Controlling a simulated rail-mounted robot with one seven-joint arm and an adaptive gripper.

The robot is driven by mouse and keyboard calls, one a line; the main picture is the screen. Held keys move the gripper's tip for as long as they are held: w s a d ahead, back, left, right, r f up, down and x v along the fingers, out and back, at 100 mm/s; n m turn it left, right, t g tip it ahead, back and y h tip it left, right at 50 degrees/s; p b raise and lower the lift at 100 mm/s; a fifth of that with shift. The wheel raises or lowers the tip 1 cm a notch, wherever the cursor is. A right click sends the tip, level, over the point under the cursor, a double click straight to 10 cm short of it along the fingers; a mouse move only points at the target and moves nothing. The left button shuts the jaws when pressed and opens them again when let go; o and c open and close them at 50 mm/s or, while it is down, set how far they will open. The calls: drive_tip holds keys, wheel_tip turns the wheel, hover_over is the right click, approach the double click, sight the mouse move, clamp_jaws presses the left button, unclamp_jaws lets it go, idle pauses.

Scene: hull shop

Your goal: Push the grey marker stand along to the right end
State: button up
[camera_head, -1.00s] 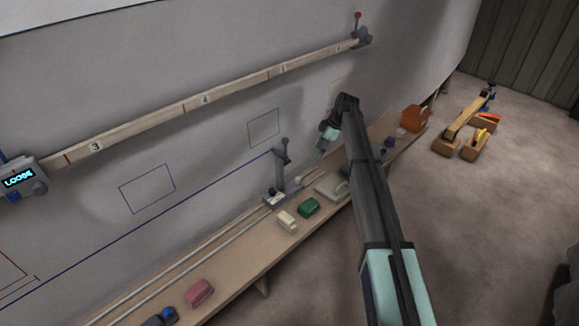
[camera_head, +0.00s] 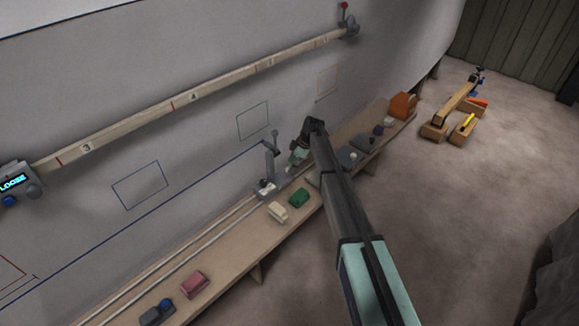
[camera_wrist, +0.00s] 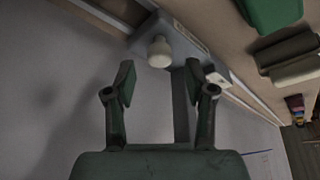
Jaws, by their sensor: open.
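The grey marker stand (camera_head: 266,186) sits on pale rails along the wooden shelf, its upright post against the wall. A blue line on the wall runs from the lower left up to its post. My gripper (camera_head: 298,156) is just to the right of the post in the head view, near the wall. In the wrist view my gripper (camera_wrist: 160,84) is open and empty. The grey base (camera_wrist: 183,33) with a pale round knob (camera_wrist: 160,52) lies just beyond its fingertips; I cannot tell whether they touch.
The shelf (camera_head: 222,253) holds a cream block (camera_head: 278,212), a green block (camera_head: 299,197) and a pink block (camera_head: 194,284) in front of the rails. An orange box (camera_head: 403,105) stands at the right end. My arm hides part of the shelf's right half.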

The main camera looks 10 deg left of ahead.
drive_tip(key=shift+x, duration=1.45)
clamp_jaws()
